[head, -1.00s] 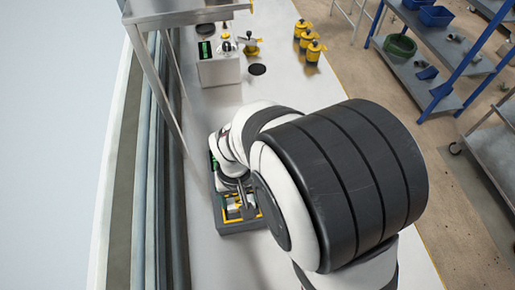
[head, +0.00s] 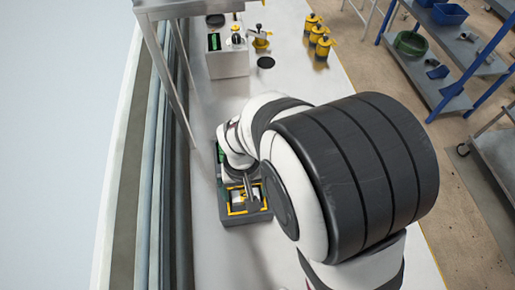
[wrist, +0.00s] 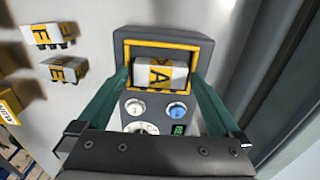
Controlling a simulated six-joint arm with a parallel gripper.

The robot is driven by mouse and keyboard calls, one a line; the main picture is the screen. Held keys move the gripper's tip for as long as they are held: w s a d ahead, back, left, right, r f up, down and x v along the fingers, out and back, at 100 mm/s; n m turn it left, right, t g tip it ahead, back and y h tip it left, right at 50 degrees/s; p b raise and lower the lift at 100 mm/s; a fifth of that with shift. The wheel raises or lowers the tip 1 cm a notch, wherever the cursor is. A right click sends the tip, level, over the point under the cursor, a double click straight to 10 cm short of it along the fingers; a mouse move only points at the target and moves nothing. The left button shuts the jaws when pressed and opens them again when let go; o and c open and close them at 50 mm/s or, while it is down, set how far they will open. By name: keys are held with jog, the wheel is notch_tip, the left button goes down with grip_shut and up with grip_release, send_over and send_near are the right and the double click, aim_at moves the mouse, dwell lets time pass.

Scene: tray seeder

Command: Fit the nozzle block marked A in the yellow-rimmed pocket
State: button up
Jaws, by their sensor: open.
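The nozzle block marked A (wrist: 160,75), white with a yellow band, is at the yellow-rimmed pocket (wrist: 170,43) of a dark grey unit. It lies inside the rim outline, a little askew; I cannot tell how deep it sits. My gripper (wrist: 159,78) is open, with one green finger on each side of the block. Contact between the fingers and the block is unclear. In the head view the yellow rim (head: 237,212) shows at the front of the unit, with my gripper (head: 250,192) over it and partly hiding the block.
Blocks marked E (wrist: 65,70) and F (wrist: 48,35) lie left of the unit in the wrist view. Dials and a small green display (wrist: 179,129) sit beside the pocket.

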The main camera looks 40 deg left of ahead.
notch_tip(320, 180, up, 15)
jog(key=w+d+r+m, duration=0.15)
jog(key=d+m, duration=0.65)
jog(key=d, duration=0.9)
jog(key=s+d+f+m+y, duration=0.1)
jog(key=s+d+f+m, duration=0.1)
jog(key=s+d+m, duration=0.4)
jog(key=s+d, duration=0.1)
jog(key=d, duration=0.2)
jog(key=shift+m+y, duration=0.3)
jog(key=shift+y, duration=0.1)
